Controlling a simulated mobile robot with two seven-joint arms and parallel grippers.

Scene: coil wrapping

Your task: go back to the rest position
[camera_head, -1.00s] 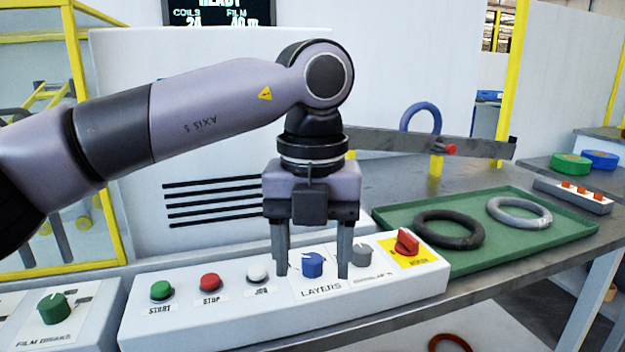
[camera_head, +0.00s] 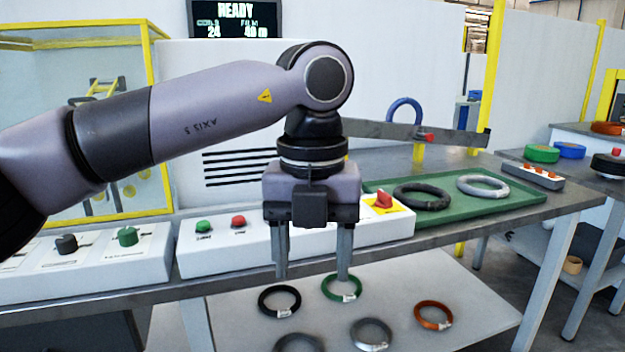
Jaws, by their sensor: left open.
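My left gripper (camera_head: 312,277) hangs fingers down in the middle of the camera_head view, with its arm coming in from the left. Its two fingers are apart with nothing between them. It appears in front of the white control panel (camera_head: 200,262) and covers part of it, including the area right of the red stop button (camera_head: 238,222). My right gripper is not in view.
A green tray (camera_head: 520,201) holds a black coil (camera_head: 422,196) and a grey coil (camera_head: 483,186). Several coils, including an orange one (camera_head: 433,315), lie on a lower shelf (camera_head: 490,312). A second panel with knobs (camera_head: 120,275) is at left. A screen (camera_head: 235,18) reads READY.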

